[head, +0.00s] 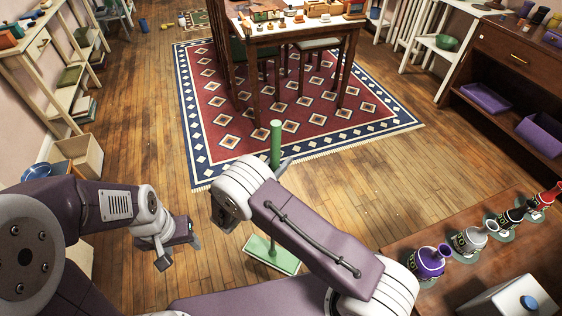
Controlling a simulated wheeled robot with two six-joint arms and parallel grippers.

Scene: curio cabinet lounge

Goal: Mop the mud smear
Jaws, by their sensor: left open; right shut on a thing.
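The green mop shows its upright handle (275,142) above my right arm and its flat green head (278,256) below it, at or near the wooden floor. My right arm hides the middle of the handle. My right gripper (283,168) is mostly hidden behind its own arm; a grey finger shows beside the handle, and it is shut on the mop. My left gripper (180,252) is open and empty, over the floor to the left of the mop head. I cannot make out a mud smear; my arms cover part of the floor.
A patterned rug (232,142) lies ahead under a table (262,35) with small items. Shelves (50,62) and a wooden box (85,158) line the left. Bare floor (385,180) lies between rug and counter.

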